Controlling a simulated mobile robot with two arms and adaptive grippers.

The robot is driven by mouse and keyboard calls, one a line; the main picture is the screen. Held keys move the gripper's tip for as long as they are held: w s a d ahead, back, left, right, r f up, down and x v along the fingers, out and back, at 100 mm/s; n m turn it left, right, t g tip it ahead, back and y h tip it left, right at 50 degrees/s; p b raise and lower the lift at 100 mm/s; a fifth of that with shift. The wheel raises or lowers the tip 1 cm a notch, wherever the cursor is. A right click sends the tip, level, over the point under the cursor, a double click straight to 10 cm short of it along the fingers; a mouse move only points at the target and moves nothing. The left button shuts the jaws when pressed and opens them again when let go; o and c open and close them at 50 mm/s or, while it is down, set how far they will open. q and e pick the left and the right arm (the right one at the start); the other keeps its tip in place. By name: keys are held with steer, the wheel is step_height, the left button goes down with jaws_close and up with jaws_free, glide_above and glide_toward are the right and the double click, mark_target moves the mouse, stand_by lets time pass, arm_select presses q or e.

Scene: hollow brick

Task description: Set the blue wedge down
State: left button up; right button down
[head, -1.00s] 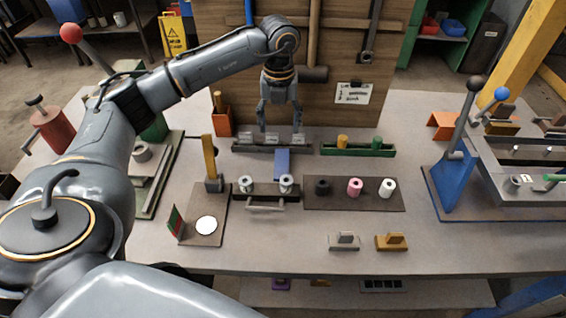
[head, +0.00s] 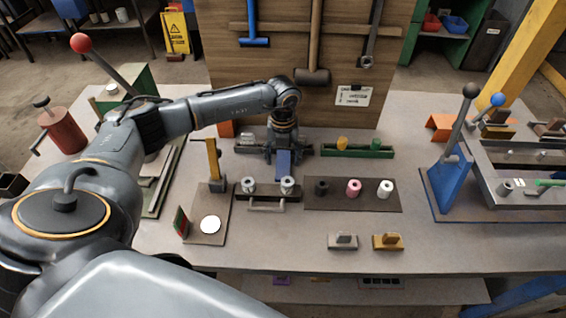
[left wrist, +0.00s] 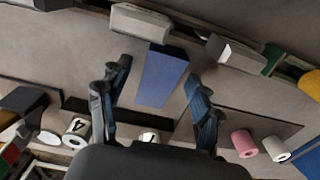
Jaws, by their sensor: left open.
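The blue wedge (head: 283,167) stands on the table in front of the dark tray (head: 246,151). It shows as a plain blue block in the left wrist view (left wrist: 164,78). My left gripper (head: 283,154) is low over the wedge, its wrist covering the wedge's back part in the head view. In the left wrist view the open left gripper (left wrist: 157,73) has one finger on each side of the wedge, with a visible gap on both sides. The wedge's underside is hidden. My right gripper is not in view.
Closer are a stand with two numbered rolls (head: 287,186) and a dark board (head: 328,204) with black, pink and white rolls.

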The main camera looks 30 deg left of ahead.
arm_select(q)
steer(key=shift+r, duration=0.1)
jaws_close()
